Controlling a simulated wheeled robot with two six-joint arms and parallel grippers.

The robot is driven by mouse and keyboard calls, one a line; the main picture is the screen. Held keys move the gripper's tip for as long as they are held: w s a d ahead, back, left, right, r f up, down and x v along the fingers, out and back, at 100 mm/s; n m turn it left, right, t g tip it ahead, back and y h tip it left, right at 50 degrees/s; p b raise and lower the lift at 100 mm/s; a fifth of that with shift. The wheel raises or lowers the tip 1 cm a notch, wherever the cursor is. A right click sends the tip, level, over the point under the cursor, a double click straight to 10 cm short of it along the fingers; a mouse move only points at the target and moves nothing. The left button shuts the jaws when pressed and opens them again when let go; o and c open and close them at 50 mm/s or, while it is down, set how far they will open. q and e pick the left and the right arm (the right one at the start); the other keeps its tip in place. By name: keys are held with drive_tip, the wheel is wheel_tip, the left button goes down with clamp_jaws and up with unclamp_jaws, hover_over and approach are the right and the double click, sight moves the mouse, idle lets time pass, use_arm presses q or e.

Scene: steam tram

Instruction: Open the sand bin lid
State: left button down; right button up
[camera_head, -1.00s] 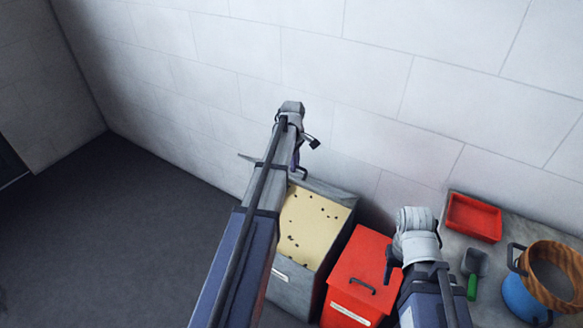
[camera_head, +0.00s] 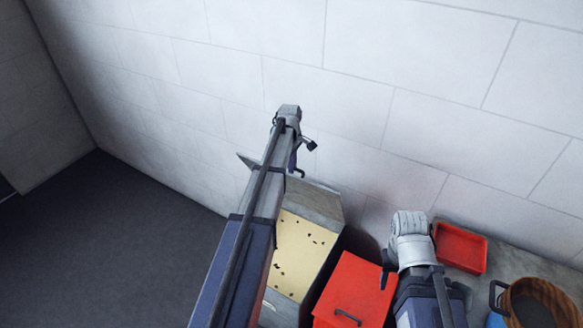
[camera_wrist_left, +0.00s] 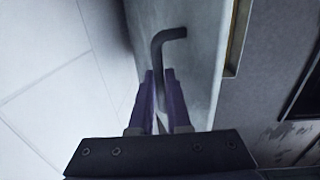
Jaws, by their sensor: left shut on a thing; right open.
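The grey sand bin (camera_head: 278,312) stands against the white wall, partly hidden by my left arm. Its top is uncovered, showing pale yellow sand (camera_head: 300,252) with dark specks. The grey lid (camera_head: 318,204) is raised at the wall side of the bin; a corner shows left of my arm. My left gripper (camera_head: 294,160) is at the lid, shut on its dark bent handle (camera_head: 300,173). In the left wrist view the purple fingers (camera_wrist_left: 160,78) close around the handle (camera_wrist_left: 168,40) on the lid (camera_wrist_left: 202,60). My right gripper (camera_head: 386,268) is open above the red bin.
A red bin (camera_head: 352,280) with a black handle stands right of the sand bin. Further right, a grey surface holds a red tray (camera_head: 460,248) and a wooden-rimmed round container (camera_head: 540,292). The dark floor (camera_head: 110,240) at left is clear.

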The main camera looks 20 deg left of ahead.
use_arm(q)
drive_tip(key=w, duration=0.5)
drive_tip(key=w+r+p, duration=0.1)
drive_tip(key=w, duration=0.4)
drive_tip(key=w+d+r+p, duration=0.1)
drive_tip(key=w, duration=0.4)
drive_tip(key=shift+w+r, duration=0.2)
drive_tip(key=shift+r, duration=0.05)
drive_tip(key=c, duration=0.9)
unclamp_jaws()
drive_tip(key=shift+w+d, duration=0.1)
drive_tip(key=shift+c, duration=0.2)
drive_tip(key=shift+o, duration=0.3)
drive_tip(key=shift+w+f, duration=0.1)
drive_tip(key=shift+s, duration=0.25)
